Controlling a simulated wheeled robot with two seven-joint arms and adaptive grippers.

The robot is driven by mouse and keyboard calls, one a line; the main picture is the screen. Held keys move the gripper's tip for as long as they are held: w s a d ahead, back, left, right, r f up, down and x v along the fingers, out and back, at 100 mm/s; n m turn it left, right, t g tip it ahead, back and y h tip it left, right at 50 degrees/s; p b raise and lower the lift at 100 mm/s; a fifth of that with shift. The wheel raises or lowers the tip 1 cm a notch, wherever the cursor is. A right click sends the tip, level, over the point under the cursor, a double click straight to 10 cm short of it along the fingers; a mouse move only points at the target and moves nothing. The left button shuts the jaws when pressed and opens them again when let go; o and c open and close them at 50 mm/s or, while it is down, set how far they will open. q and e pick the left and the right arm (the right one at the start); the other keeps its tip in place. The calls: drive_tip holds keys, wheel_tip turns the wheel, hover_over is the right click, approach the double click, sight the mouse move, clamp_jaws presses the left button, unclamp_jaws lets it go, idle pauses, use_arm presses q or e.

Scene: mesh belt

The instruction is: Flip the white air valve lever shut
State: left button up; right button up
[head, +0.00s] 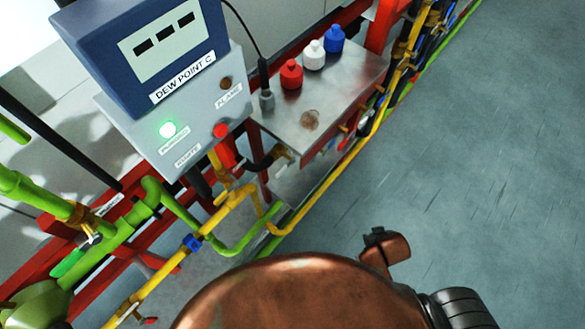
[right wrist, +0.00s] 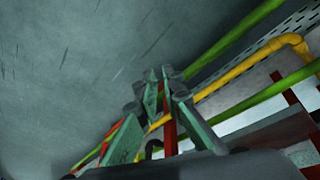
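A small white piece (head: 283,152), possibly the white lever, shows at the end of a black fitting right of the dew point box (head: 185,120). At this size I cannot tell its position. My right gripper (right wrist: 161,88) fills the middle of the right wrist view, its green-grey fingers pointing up the picture with tips close together. A red bar shows between the fingers; I cannot tell whether it is touched or only behind. No white lever is clear there. Neither gripper is clearly seen in the head view.
Yellow pipe (head: 335,165) and green pipe (head: 180,205) run along the red frame. A metal shelf (head: 340,90) carries red (head: 291,74), white (head: 314,54) and blue (head: 334,38) bottles. My copper-coloured arm covers the bottom centre. Grey floor (head: 480,150) at right is clear.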

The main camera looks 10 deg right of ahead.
drive_tip(key=shift+g, duration=0.8)
drive_tip(key=s+f, duration=0.1)
drive_tip(key=s, duration=0.1)
drive_tip(key=s+d+f, duration=0.1)
drive_tip(key=s+f, duration=0.2)
drive_tip(key=s, duration=0.1)
drive_tip(key=shift+s+d+f, duration=0.15)
clamp_jaws()
drive_tip(key=s+f+g, duration=0.1)
drive_tip(key=s+f, duration=0.3)
drive_tip(key=f, duration=0.5)
drive_tip(key=s+f+n, duration=0.1)
drive_tip(key=s+f, duration=0.4)
drive_tip(key=f, duration=0.4)
drive_tip(key=s+f+g, duration=0.1)
drive_tip(key=s+f, duration=0.3)
drive_tip(key=f, duration=0.6)
drive_tip(key=s+f, duration=0.4)
drive_tip(key=s, duration=0.4)
drive_tip(key=s+f, duration=0.4)
drive_tip(key=s, duration=0.4)
drive_tip(key=shift+s+a+f+g+y, duration=0.2)
drive_tip(key=shift+a+f+g+y, duration=0.1)
drive_tip(key=shift+a+f+y, duration=0.1)
